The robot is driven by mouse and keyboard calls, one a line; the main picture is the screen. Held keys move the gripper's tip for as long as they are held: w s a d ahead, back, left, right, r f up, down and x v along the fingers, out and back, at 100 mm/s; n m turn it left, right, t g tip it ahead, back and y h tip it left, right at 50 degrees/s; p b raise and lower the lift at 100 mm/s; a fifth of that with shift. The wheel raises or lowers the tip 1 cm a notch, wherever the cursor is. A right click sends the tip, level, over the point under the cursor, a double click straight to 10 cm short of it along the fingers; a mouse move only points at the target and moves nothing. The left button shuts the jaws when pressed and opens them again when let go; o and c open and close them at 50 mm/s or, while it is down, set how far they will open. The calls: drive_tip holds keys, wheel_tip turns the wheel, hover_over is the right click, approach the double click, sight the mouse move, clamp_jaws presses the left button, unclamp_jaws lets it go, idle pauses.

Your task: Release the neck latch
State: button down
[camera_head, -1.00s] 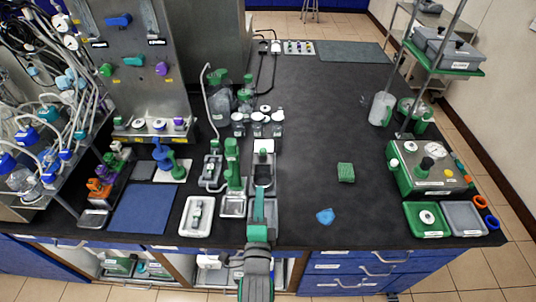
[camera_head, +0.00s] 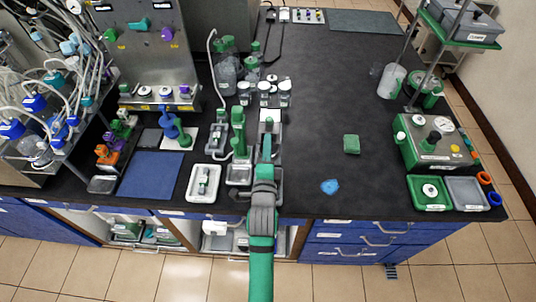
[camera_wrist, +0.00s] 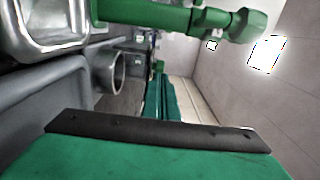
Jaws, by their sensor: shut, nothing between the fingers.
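A green upright fitting (camera_head: 238,140) stands over a small grey tray at the front of the bench, just left of my arm in the head view. A green cylindrical piece with a knobbed end crosses the top of the wrist view (camera_wrist: 185,18). I cannot tell which part is the neck latch. My gripper (camera_head: 266,142) reaches over the bench beside the upright fitting, at the front of a light tray. In the wrist view its green fingers (camera_wrist: 162,100) are together and empty. I cannot tell whether they touch anything; my arm hides part of the tray.
Several small jars (camera_head: 265,90) and glass vessels stand behind the fitting. A white tray (camera_head: 202,184) lies to its left. A green block (camera_head: 351,144) and a blue piece (camera_head: 330,187) lie on the mostly clear right side. A green instrument (camera_head: 436,140) stands far right.

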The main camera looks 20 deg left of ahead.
sight(270, 123)
drive_tip(key=shift+x, duration=2.65)
drive_tip(key=shift+d, duration=0.15)
drive_tip(key=shift+w, duration=0.1)
